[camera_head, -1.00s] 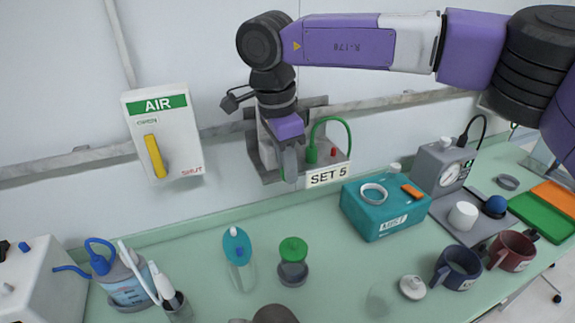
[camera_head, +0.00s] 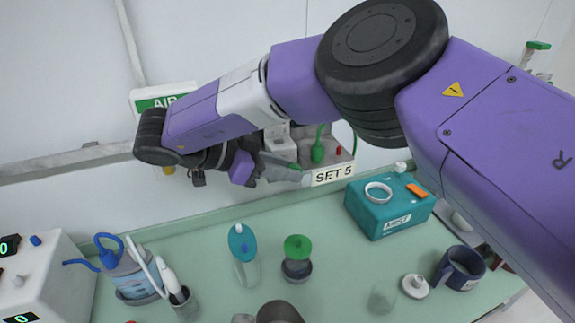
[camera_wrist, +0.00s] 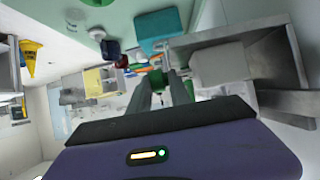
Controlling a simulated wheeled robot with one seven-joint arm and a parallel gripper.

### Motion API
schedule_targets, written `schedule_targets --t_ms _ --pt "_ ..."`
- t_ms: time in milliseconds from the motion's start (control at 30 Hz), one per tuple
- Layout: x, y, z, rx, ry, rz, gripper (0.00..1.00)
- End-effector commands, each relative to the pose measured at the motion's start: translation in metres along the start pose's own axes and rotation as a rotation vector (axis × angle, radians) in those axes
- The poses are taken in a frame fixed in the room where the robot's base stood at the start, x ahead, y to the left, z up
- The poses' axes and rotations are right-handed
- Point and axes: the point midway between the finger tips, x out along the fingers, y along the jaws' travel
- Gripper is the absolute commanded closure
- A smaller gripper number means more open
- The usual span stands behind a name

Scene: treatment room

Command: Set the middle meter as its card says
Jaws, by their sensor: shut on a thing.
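The meter (camera_head: 281,147) is a pale block on a grey wall bracket; much of it is hidden behind my arm. Its card (camera_head: 333,175) reads "SET 5" on the bracket's front edge. My gripper (camera_head: 296,174) lies nearly level at the bracket's left, fingers pointing right. In the wrist view my gripper (camera_wrist: 165,92) is shut on a small green part, seemingly the meter's green knob (camera_wrist: 161,80), mostly hidden between the fingers. The pale block also shows in the wrist view (camera_wrist: 222,64). No scale or reading can be made out.
A green connector with a hose (camera_head: 317,150) stands on the bracket. The AIR box (camera_head: 150,98) is partly hidden behind my arm. On the counter below are a teal MIST box (camera_head: 378,214), a green-topped jar (camera_head: 297,257) and a blue mug (camera_head: 459,268).

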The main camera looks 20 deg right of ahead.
Motion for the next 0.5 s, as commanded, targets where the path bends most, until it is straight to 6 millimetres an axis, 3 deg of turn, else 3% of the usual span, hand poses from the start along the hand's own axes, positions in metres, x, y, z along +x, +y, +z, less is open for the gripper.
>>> schedule_targets --t_ms 500 --pt "0.001 0.005 0.009 -0.014 0.293 0.012 1.0"
